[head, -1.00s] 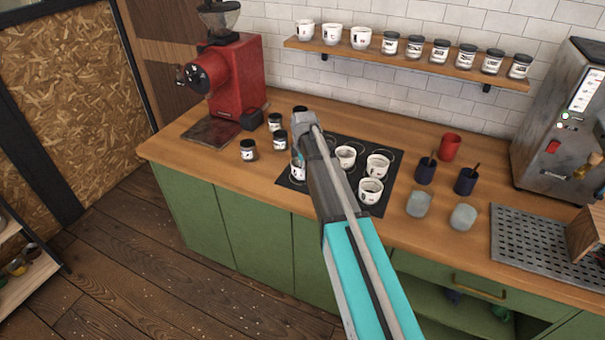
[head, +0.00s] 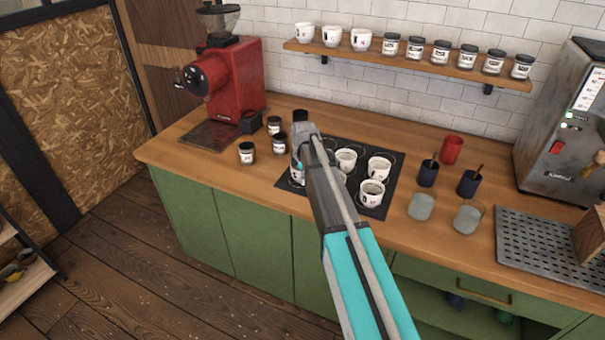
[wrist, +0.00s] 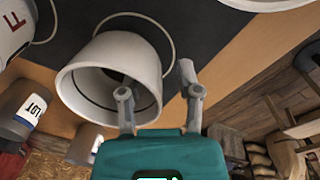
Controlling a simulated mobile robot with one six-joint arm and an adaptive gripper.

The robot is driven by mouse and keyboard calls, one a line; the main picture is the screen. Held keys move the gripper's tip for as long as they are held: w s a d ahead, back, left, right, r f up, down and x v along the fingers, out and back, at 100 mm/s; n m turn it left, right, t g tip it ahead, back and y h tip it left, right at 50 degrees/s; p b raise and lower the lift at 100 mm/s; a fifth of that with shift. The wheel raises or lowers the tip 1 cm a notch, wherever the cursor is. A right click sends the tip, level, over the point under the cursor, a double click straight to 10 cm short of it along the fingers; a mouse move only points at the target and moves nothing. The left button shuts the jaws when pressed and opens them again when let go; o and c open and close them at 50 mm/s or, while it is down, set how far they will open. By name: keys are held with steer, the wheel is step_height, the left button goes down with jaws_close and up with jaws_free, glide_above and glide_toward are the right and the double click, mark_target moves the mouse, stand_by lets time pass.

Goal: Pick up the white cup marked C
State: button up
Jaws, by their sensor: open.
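Several white cups stand on a black mat (head: 334,207) on the counter; three of them (head: 346,160) (head: 379,168) (head: 372,194) show right of my arm. Another cup (head: 297,172) is partly hidden behind my gripper (head: 302,145). In the wrist view, a white cup (wrist: 85,78) is close, its mouth facing the camera; no letter shows on it. My gripper (wrist: 157,85) is open there. One finger overlaps the cup's mouth and the other is beside its outer wall; I cannot tell whether they touch it. I cannot make out a C on any cup.
A cup marked F (wrist: 14,28) and a labelled jar (wrist: 32,105) are close by. Dark jars (head: 247,153) and a red grinder (head: 226,85) stand left. Blue cups (head: 427,174), grey cups (head: 421,207) and a red cup (head: 452,149) stand right. The wall shelf (head: 420,65) holds cups and jars.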

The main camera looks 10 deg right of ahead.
jaws_close()
steer(key=shift+r, duration=0.15)
stand_by(0.5)
step_height(320, 180, up, 2)
steer(key=shift+r+p, duration=0.1)
steer(key=shift+p, duration=1.1)
steer(key=s+r+p, duration=1)
steer(key=s, duration=0.4)
steer(key=shift+a+r+p, duration=0.25)
steer(key=shift+p, duration=0.05)
